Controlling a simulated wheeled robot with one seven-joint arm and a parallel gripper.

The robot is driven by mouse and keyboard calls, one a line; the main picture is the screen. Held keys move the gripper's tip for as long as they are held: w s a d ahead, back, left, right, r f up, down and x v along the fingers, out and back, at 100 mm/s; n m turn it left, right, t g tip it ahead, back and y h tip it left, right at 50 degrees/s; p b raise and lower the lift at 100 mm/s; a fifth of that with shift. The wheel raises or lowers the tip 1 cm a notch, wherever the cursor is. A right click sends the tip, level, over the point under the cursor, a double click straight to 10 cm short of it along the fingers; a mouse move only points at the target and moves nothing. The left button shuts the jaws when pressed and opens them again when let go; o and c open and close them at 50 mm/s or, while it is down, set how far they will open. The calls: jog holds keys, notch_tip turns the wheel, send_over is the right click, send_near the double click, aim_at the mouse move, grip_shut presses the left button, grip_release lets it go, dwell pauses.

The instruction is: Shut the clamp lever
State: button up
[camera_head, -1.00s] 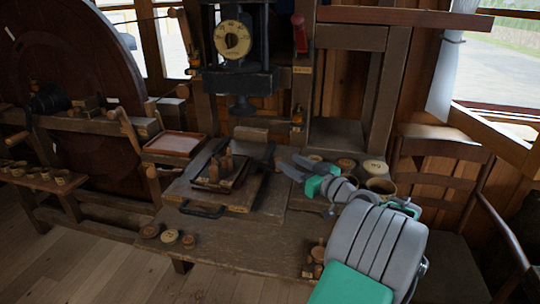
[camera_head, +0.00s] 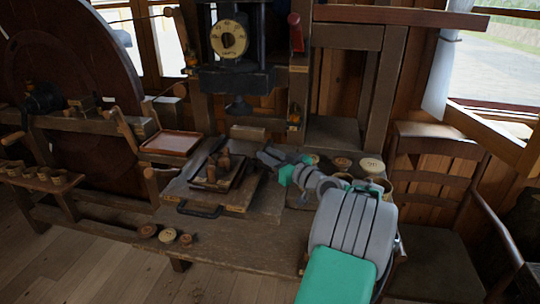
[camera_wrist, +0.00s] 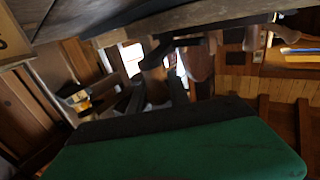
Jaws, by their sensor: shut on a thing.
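The sliding wooden board (camera_head: 240,199) lies on the bench with a dark tray (camera_head: 232,183) on it. Several small turned wooden pieces (camera_head: 224,163) stand in the tray. My gripper (camera_head: 264,154) reaches in from the right and is shut just right of the tray. It is on what looks like the dark clamp lever, mostly hidden behind the fingers. A similar dark bar (camera_head: 208,156) lies along the tray's left side. In the wrist view, green and dark parts of my gripper fill the bottom, and the held part is not clear.
A press with a round dial (camera_head: 229,40) and a red-handled lever (camera_head: 296,32) stands behind. Round wooden discs (camera_head: 168,235) lie at the bench's front left. More discs (camera_head: 371,165) and a cup lie at right. A reddish tray (camera_head: 170,143) and a chair (camera_head: 440,170) flank the bench.

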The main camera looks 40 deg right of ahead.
grip_shut()
dwell(0.8)
